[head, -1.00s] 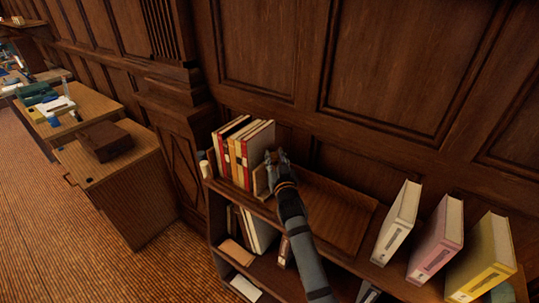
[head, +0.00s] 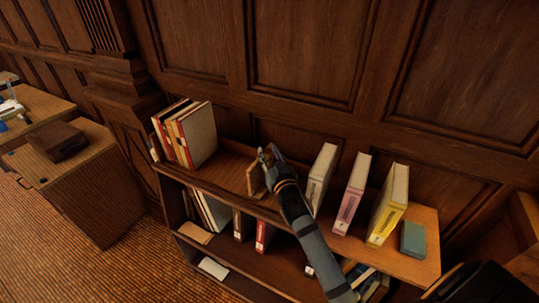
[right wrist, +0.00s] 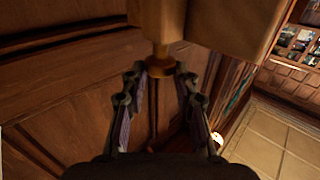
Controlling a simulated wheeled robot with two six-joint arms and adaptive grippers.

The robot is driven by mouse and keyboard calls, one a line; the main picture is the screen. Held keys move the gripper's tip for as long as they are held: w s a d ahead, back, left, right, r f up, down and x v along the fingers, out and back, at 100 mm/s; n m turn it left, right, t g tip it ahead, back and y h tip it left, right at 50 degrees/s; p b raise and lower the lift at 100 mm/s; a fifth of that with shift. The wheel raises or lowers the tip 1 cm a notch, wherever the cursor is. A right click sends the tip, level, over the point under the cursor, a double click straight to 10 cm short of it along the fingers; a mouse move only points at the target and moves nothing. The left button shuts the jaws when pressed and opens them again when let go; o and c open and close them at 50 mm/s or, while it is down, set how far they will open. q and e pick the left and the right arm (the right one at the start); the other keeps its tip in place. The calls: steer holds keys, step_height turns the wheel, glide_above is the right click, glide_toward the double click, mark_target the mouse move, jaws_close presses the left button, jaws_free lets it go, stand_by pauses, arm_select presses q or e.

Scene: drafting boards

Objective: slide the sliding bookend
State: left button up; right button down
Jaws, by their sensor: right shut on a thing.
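The sliding bookend (head: 256,179) is a small upright wooden panel on the top shelf in the head view. It stands apart from the row of red, cream and yellow books (head: 186,133) on its left, with bare shelf between them. My right gripper (head: 268,156) is at the bookend's upper part. In the right wrist view, the fingers of my right gripper (right wrist: 160,70) are closed around a brassy round knob (right wrist: 160,60) on the wooden bookend (right wrist: 215,25). My gripper and arm hide part of the bookend. My left gripper is not in view.
White (head: 321,176), pink (head: 352,194) and yellow (head: 388,206) binders stand to the right on the same shelf (head: 233,160). A teal box (head: 413,239) lies near its right end. Wood panelling rises behind. Lower shelves hold books and papers.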

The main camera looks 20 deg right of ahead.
steer(key=c, duration=1.4)
jaws_free()
steer(key=shift+f, duration=0.4)
steer(key=shift+o, duration=0.7)
steer(key=shift+w+d, duration=0.1)
steer(key=shift+w, duration=0.15)
steer(key=s+a, duration=0.1)
steer(key=s, duration=1.1)
steer(key=shift+a, duration=0.25)
